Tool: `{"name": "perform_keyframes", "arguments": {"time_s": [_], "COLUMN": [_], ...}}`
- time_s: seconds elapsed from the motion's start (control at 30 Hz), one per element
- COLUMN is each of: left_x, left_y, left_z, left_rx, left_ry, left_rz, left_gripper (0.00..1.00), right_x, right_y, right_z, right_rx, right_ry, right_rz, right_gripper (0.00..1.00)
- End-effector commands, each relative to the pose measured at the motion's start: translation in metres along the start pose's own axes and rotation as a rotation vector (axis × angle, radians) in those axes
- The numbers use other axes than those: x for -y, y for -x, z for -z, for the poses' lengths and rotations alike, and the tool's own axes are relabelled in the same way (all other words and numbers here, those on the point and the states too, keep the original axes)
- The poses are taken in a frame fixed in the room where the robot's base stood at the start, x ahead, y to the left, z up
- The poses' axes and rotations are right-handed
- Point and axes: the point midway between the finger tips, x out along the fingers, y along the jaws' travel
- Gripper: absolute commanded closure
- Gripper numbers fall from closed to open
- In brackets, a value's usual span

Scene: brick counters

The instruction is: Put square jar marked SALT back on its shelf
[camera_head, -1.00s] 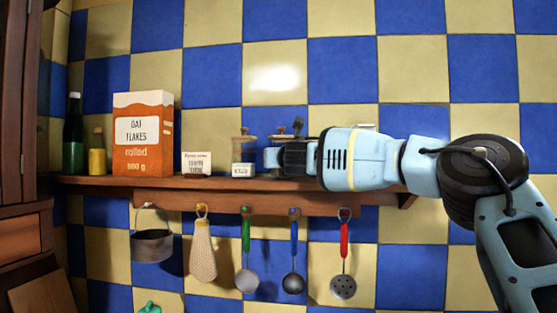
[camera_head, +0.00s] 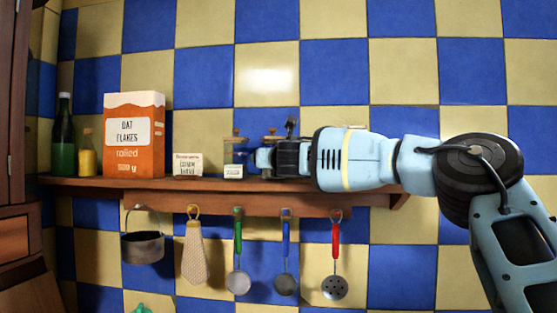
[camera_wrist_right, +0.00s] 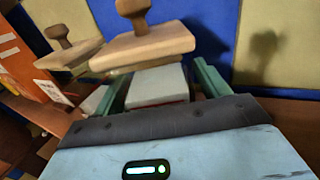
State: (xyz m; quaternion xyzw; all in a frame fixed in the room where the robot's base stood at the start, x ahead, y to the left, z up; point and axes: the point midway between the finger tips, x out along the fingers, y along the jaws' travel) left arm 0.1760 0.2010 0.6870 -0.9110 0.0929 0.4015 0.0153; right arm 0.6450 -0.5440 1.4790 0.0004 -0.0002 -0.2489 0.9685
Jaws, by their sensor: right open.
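My right gripper (camera_head: 264,159) reaches in from the right at shelf height, fingers pointing left. In the right wrist view its two green fingers (camera_wrist_right: 160,88) are open, one on each side of a square jar (camera_wrist_right: 155,86) with a knobbed wooden lid. In the head view that jar (camera_head: 272,139) is mostly hidden behind the gripper, and no label on it can be read. Another knobbed jar (camera_head: 235,146) with a small white label stands on the wooden shelf (camera_head: 95,184) just left of the gripper; its word is too small to read. My left gripper is not in view.
A low pale labelled container (camera_head: 187,164), an orange oat flakes box (camera_head: 134,160), a yellow bottle (camera_head: 87,160) and a green bottle (camera_head: 64,145) stand on the shelf's left part. A pot (camera_head: 142,248) and several utensils hang below. A dark cabinet stands at the left edge.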

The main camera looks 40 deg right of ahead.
Motion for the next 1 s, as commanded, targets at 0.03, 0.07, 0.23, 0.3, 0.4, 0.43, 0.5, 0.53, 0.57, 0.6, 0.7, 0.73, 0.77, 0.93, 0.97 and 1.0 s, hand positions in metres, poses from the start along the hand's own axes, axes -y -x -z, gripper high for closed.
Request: {"name": "perform_keyframes", "arguments": {"time_s": [0.03, 0.07, 0.23, 0.3, 0.4, 0.43, 0.5, 0.53, 0.57, 0.6, 0.7, 0.73, 0.77, 0.93, 0.97, 1.0], "left_x": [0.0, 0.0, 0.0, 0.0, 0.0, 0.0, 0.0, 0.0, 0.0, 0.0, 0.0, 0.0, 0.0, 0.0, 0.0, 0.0], "left_y": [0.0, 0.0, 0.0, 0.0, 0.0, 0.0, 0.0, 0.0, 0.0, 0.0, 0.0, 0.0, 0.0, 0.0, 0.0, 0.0], "left_z": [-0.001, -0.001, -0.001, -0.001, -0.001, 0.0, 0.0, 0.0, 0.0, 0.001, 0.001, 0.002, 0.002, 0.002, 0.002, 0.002], "left_rx": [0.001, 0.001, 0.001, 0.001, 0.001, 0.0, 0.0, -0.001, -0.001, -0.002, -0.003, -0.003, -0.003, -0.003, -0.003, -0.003], "left_ry": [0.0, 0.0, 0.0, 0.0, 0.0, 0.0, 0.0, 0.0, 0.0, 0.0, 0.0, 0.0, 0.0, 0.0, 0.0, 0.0], "left_rz": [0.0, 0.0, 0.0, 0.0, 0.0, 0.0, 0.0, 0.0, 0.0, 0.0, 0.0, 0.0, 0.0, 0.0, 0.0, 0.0], "left_gripper": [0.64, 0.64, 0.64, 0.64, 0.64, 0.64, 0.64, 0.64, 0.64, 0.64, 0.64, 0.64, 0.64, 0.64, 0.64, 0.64], "right_x": [0.0, 0.0, 0.0, 0.0, 0.0, 0.0, 0.0, 0.0, 0.001, 0.0, 0.0, 0.0, 0.0, 0.0, 0.0, 0.001], "right_y": [0.006, 0.009, 0.033, 0.044, 0.059, 0.064, 0.075, 0.08, 0.084, 0.089, 0.1, 0.103, 0.105, 0.112, 0.112, 0.112], "right_z": [0.0, 0.0, -0.001, -0.001, 0.0, -0.001, 0.0, 0.0, 0.0, -0.001, -0.001, 0.0, 0.0, 0.001, 0.001, 0.001], "right_rx": [0.0, 0.0, 0.002, 0.002, 0.001, 0.001, 0.001, 0.001, 0.002, 0.002, 0.002, 0.001, 0.001, 0.0, 0.0, 0.0], "right_ry": [-0.001, -0.001, -0.001, 0.0, -0.002, -0.002, -0.001, -0.001, -0.001, -0.001, -0.001, -0.001, -0.001, 0.0, 0.0, 0.0], "right_rz": [-0.002, -0.001, -0.002, -0.002, -0.002, -0.002, -0.002, -0.001, -0.001, -0.002, 0.0, -0.001, 0.0, 0.001, 0.001, 0.002], "right_gripper": [0.26, 0.26, 0.26, 0.26, 0.26, 0.26, 0.26, 0.26, 0.26, 0.26, 0.26, 0.26, 0.26, 0.26, 0.26, 0.26]}}
